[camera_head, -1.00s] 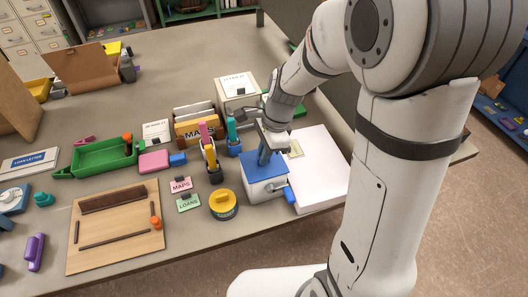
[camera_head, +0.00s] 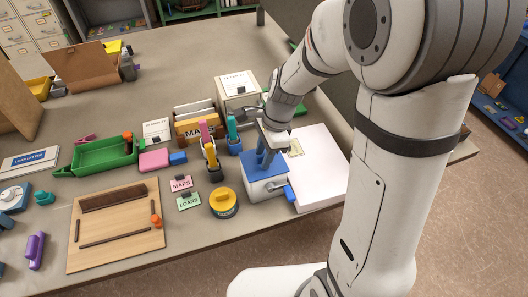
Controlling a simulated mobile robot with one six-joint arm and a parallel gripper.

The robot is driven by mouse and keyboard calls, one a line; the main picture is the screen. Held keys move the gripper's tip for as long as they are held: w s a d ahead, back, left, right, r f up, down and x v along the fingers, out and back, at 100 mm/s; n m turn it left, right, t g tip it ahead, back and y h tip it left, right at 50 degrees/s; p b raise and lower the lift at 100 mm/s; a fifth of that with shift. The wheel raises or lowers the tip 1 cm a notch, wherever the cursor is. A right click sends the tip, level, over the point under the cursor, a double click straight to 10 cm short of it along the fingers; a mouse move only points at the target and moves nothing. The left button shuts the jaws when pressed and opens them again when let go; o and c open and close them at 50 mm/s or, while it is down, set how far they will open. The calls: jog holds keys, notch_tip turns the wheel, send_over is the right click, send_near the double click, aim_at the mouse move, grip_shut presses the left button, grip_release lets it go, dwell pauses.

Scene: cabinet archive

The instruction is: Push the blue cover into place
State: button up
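The blue cover (camera_head: 254,171) lies on top of a small white box (camera_head: 262,190) near the table's front edge, right of centre. It looks nearly flat; whether it is fully seated cannot be told. My gripper (camera_head: 267,164) points down over the cover's far right part, with its fingertips at or just above the surface. Two blue-grey fingers show close together, and I cannot tell whether a gap lies between them. No object shows between them. The fingers hide part of the cover.
A white slab (camera_head: 322,175) lies right of the box, with a blue tab (camera_head: 290,194) between them. A yellow round container (camera_head: 223,203) stands to the left. Pen holders (camera_head: 213,165) and a card box (camera_head: 195,127) stand behind. A wooden board (camera_head: 115,225) lies at left.

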jog(key=shift+r, duration=0.1)
dwell(0.3)
jog(key=shift+p+v, duration=2.1)
jog(key=shift+v, duration=0.4)
jog(key=b+v, duration=0.1)
jog(key=v, duration=0.6)
jog(key=shift+r, duration=0.35)
jog(key=shift+d, duration=0.15)
jog(key=s+d+n+t+h+b, duration=0.2)
jog(key=s+d+n+t+b, duration=0.2)
jog(key=s+d+n, duration=0.4)
jog(key=s+n, duration=0.6)
jog(key=n, duration=0.1)
jog(key=shift+h, duration=0.4)
